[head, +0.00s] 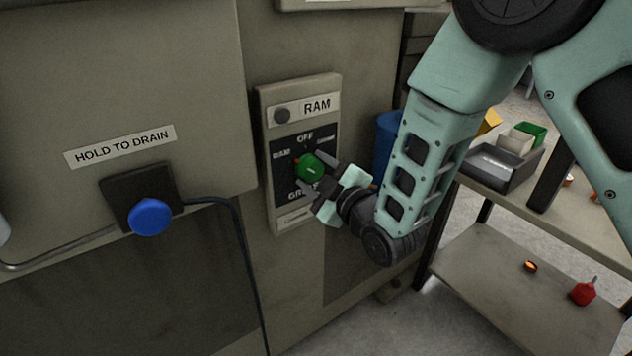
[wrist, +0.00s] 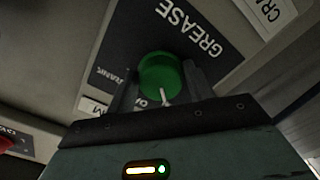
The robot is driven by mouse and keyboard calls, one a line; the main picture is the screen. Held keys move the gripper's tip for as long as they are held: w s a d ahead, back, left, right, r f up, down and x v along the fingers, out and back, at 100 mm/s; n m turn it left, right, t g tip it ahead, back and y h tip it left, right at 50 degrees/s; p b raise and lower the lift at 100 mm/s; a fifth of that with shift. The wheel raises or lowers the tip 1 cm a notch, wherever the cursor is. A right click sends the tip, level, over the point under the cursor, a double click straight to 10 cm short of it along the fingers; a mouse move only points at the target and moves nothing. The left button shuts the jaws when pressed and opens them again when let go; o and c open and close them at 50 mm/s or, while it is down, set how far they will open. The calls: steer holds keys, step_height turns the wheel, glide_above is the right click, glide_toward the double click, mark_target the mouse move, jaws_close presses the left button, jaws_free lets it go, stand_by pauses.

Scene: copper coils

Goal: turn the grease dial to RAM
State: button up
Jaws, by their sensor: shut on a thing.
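The round green grease dial (head: 310,167) sits in the dark face of the panel, with OFF above, RAM to its left and GREASE below. My gripper (head: 313,173) is shut on the dial, one finger on each side. In the wrist view the green dial (wrist: 160,72) stands between my two fingers (wrist: 162,88), with GREASE upside down above it. A white pointer line on the dial points downward there, a little to the right of the partly hidden OFF lettering. The RAM dial mark is hidden in the wrist view.
A blue button (head: 150,217) under the HOLD TO DRAIN label (head: 120,146) is on the cabinet at left, with a dark cable beside it. A blue bin (head: 385,145) stands behind my arm. A shelf bench (head: 530,290) is at right.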

steer(key=shift+n+b, duration=0.55)
steer(key=shift+n, duration=0.55)
steer(key=o, duration=1)
steer(key=shift+c, duration=0.2)
